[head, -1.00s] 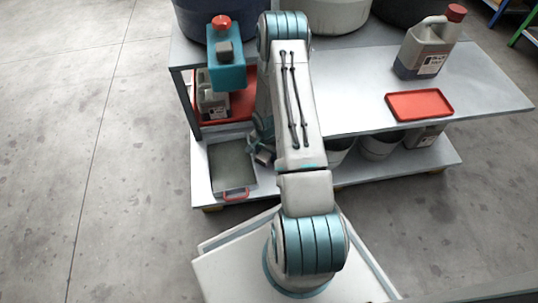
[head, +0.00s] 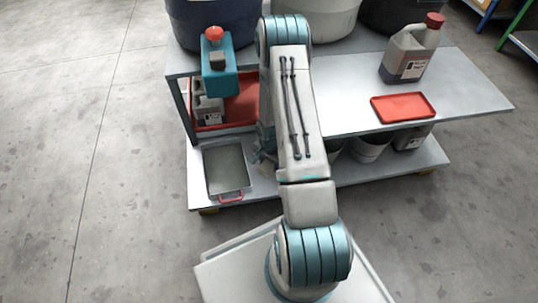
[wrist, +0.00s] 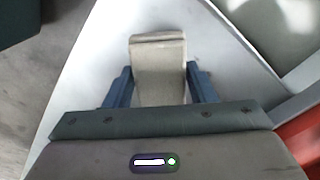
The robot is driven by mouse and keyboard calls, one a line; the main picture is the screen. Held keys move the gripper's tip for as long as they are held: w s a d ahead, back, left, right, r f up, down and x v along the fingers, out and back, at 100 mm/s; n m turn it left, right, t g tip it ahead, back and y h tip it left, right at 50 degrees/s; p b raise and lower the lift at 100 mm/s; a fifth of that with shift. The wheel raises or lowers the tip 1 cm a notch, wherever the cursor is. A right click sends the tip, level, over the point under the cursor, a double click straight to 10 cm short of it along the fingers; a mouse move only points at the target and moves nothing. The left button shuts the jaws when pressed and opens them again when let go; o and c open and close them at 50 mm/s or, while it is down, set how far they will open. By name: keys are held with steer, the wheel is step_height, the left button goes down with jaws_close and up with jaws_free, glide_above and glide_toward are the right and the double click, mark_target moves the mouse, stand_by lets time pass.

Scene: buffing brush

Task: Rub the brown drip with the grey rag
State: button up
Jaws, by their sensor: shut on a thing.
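In the wrist view my gripper (wrist: 159,80) is shut on a pale grey-beige folded rag (wrist: 158,62), with a blue finger on each side. The rag sticks out beyond the fingertips over a light grey metal surface (wrist: 95,70). I cannot tell whether it touches that surface. In the head view my arm hides nearly all of the gripper and rag, which are low beside the left part of the cart. I cannot make out the brown drip in either view.
A metal cart (head: 460,85) carries large tubs, a grey jug (head: 408,55) and a red tray (head: 404,107). A teal can (head: 219,70) stands at its left. A grey pan (head: 227,168) lies on the lower shelf, with buckets further right. Floor left is clear.

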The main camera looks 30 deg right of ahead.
steer(key=shift+r+p, duration=1.3)
steer(key=shift+r, duration=0.85)
